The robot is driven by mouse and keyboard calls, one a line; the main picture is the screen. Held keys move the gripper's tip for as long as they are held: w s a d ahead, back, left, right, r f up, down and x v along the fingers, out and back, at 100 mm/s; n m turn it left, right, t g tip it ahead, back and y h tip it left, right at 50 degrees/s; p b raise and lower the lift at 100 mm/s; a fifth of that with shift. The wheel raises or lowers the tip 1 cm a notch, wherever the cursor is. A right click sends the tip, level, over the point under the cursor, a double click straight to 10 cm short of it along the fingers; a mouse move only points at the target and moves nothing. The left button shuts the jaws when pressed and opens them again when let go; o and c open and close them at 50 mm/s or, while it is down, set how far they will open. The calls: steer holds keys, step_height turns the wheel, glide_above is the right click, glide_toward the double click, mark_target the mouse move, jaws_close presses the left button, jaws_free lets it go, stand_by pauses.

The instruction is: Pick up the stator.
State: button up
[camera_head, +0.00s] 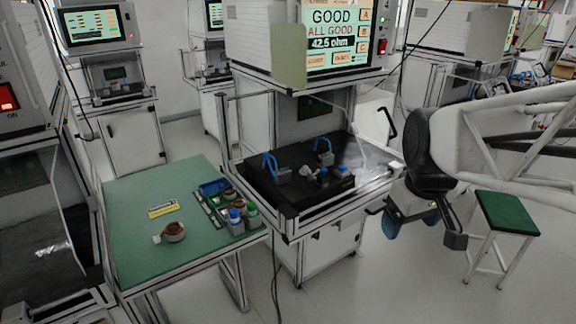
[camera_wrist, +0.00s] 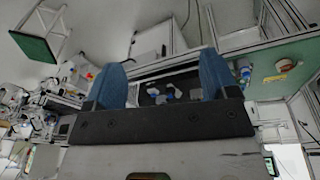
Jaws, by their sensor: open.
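A stator (camera_head: 172,231), a copper-coloured ring with a pale block at its side, lies on the green table at the left. It also shows small at the upper right of the wrist view (camera_wrist: 285,65). My gripper (camera_head: 400,222) hangs in the air to the right of the test bench, well apart from the stator. In the wrist view its two blue fingers (camera_wrist: 161,62) are spread, with nothing held between them.
The green table (camera_head: 130,205) also bears a yellow label (camera_head: 163,209) and a tray (camera_head: 213,208) with bottles. The test bench (camera_head: 258,190), with blue-handled fixtures and a screen reading "GOOD", stands between table and gripper. A green stool (camera_head: 507,212) stands at right.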

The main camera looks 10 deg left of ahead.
steer(key=w+a+n, duration=0.6)
steer(key=w+a, duration=0.3)
steer(key=w, duration=0.3)
steer(key=n+g, duration=0.2)
steer(key=n, duration=1.3)
glide_toward(238, 201)
steer(key=s+f, duration=0.1)
steer(key=shift+f, duration=0.1)
steer(key=shift+f, duration=1.35)
steer(key=shift+d+f, duration=0.15)
steer(key=shift+f, duration=1.15)
steer(key=shift+d+f, duration=0.1)
steer(key=shift+f, duration=1.2)
